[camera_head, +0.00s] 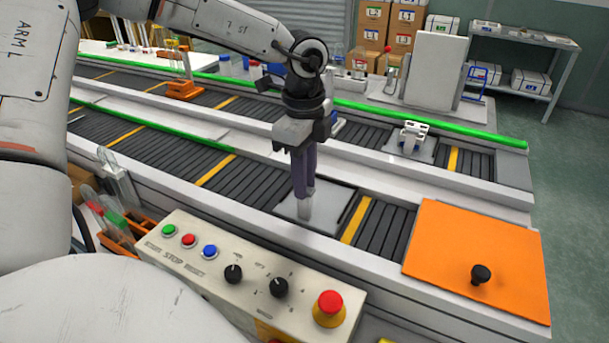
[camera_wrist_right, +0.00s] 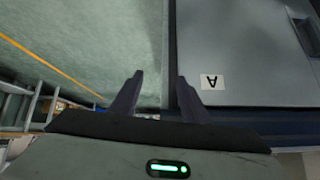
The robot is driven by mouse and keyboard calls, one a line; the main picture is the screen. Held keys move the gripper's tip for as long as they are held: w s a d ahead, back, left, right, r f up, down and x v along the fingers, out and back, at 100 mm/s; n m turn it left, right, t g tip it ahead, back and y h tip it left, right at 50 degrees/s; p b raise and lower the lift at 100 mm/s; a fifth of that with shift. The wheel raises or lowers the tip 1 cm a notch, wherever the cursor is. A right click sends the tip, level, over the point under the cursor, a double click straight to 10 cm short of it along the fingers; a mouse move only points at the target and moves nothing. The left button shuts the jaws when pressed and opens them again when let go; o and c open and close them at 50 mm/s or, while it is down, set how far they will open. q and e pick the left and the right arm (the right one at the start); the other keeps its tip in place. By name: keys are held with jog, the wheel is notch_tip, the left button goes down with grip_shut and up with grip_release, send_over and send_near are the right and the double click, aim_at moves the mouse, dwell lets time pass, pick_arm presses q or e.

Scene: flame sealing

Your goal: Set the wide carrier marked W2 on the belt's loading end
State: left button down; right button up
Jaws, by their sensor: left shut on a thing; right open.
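A flat light-grey plate (camera_head: 328,201), which looks like the carrier, lies on the near belt (camera_head: 258,178) left of a yellow stripe. No W2 mark can be read on it. My left gripper (camera_head: 305,192) points straight down over the plate, its fingers shut on a pale upright piece (camera_head: 305,208) at the plate, which looks like its grip. The fingers hide part of the plate. My right gripper (camera_wrist_right: 158,95) is open with nothing between its fingers, beside a grey surface with a label "A" (camera_wrist_right: 212,82).
An orange panel with a black knob (camera_head: 478,236) covers the belt's right end. A control box (camera_head: 250,265) with buttons and a red stop knob stands in front. Another carrier with a white clamp (camera_head: 415,134) sits on the far belt. Green rails (camera_head: 440,122) run along the belts.

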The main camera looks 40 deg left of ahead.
pick_arm(q)
jog(key=shift+r, duration=0.1)
jog(key=c, duration=1.6)
grip_release()
notch_tip(320, 180, up, 12)
jog(key=shift+s+b, duration=0.15)
jog(key=shift+b, duration=0.2)
